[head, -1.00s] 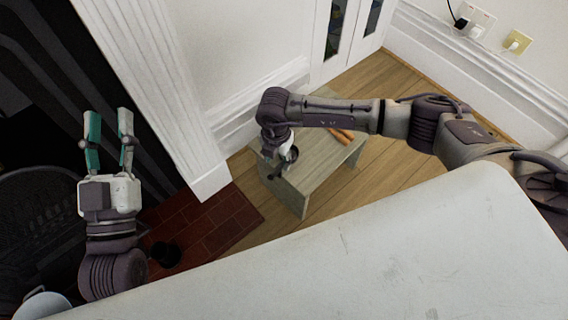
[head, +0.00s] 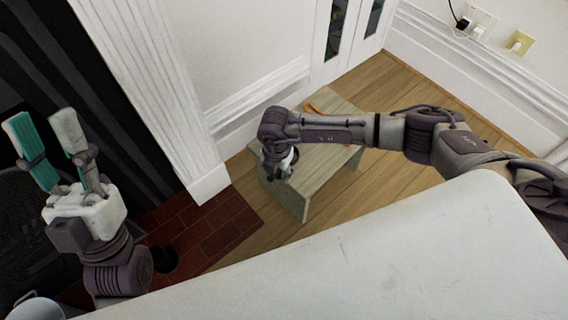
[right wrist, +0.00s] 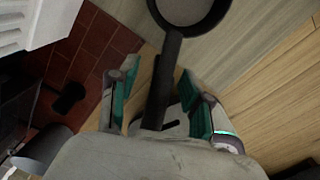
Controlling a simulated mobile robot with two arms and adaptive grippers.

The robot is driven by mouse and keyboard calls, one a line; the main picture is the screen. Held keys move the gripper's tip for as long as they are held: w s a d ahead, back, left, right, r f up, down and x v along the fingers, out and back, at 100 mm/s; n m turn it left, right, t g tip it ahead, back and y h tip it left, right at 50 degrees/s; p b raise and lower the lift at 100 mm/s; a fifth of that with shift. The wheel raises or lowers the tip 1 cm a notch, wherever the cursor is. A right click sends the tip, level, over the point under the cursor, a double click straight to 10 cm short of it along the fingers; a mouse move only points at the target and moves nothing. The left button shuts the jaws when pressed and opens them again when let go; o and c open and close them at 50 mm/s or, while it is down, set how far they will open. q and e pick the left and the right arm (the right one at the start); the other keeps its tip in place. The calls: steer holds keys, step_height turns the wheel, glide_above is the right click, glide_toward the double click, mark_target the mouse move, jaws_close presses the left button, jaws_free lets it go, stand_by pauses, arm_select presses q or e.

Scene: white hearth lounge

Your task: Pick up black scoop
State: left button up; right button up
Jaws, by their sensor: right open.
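The black scoop (right wrist: 172,65) shows in the right wrist view, with its round bowl (right wrist: 190,10) at the top edge and its handle running down between my fingers. It lies over the wooden stool. My right gripper (right wrist: 158,88) is open, one finger on each side of the handle; I cannot tell whether either touches it. In the head view my right gripper (head: 280,172) is over the near left end of the stool (head: 312,172) and the scoop is hard to make out. My left gripper (head: 44,140) is open and empty at the left.
An orange stick-like thing (head: 314,107) lies at the far end of the stool. A black object (head: 165,259) stands on the red brick hearth (head: 215,232). A white pilaster (head: 150,85) and wall panels stand close behind. Wooden floor is clear right of the stool.

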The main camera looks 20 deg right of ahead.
jaws_close()
steer(key=shift+r, duration=0.1)
stand_by(0.3)
